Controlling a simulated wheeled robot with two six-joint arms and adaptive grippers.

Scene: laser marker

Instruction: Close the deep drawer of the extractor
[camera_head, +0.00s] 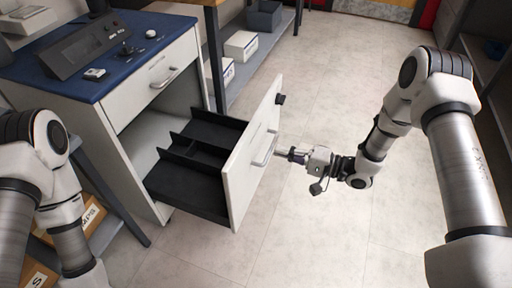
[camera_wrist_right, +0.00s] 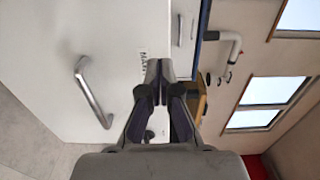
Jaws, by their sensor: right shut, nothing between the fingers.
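The deep drawer (camera_head: 237,185) of the white extractor cabinet (camera_head: 112,128) stands pulled well out, with its black divided tray (camera_head: 185,190) showing. Its bar handle (camera_head: 265,150) is on the outer face of the white front. My right gripper (camera_head: 280,154) is shut and empty, its tips close to that face beside the handle; I cannot tell if they touch. In the right wrist view, the shut fingertips (camera_wrist_right: 157,72) point at the white front (camera_wrist_right: 110,35), with the handle (camera_wrist_right: 92,92) to their left. My left arm shows at the lower left, but its gripper is out of view.
A closed shallow drawer (camera_head: 150,85) sits above, under a blue top (camera_head: 150,32) with a dark control box (camera_head: 88,46). A shelf with white boxes (camera_head: 241,45) stands behind the open drawer. The tiled floor (camera_head: 335,215) around my right gripper is clear.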

